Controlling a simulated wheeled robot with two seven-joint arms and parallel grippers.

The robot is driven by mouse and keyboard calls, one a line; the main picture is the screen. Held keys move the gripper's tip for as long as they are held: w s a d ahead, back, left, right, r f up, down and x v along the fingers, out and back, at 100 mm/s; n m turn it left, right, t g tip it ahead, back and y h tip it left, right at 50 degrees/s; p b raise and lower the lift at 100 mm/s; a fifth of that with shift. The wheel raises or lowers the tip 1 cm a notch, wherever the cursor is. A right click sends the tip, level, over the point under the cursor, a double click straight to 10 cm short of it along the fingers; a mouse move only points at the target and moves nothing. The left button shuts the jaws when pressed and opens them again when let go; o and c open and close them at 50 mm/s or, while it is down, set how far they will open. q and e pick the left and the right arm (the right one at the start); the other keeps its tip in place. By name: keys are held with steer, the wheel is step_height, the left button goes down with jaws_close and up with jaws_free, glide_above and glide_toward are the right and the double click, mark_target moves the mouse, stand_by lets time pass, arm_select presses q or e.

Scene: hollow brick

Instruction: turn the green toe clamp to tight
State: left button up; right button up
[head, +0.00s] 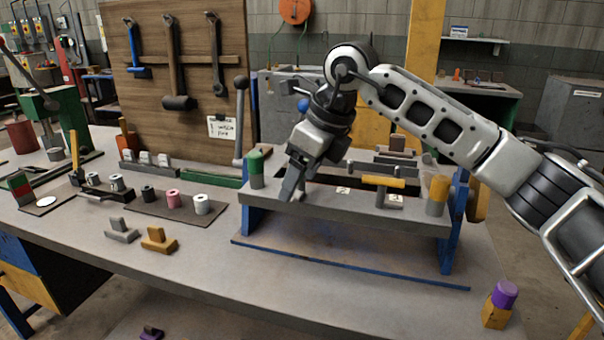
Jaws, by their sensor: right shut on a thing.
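The green toe clamp (256,168) shows as a green-capped upright post at the left end of the grey raised fixture. My right gripper (289,192) points down just right of this post, its fingers low at the fixture's top. It is shut, apparently on the clamp's turning part, which the fingers and palm hide. The clamp's angle cannot be read. A matching yellow clamp post (437,195) and a yellow-topped T-handle (383,183) stand at the fixture's right side. My left gripper is out of view.
The fixture's grey front bar (340,212) rests on blue legs on the bench. Spools, a grey block (121,230) and a yellow block (159,239) lie to the left. A purple-topped piece (502,300) stands front right. The front bench middle is clear.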

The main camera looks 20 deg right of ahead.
steer(key=shift+w+r, duration=0.1)
steer(key=shift+r, duration=0.15)
steer(key=o, duration=0.9)
steer(key=shift+d, duration=0.1)
steer(key=shift+o, duration=0.2)
steer(key=shift+f, duration=0.15)
steer(key=v, duration=1.6)
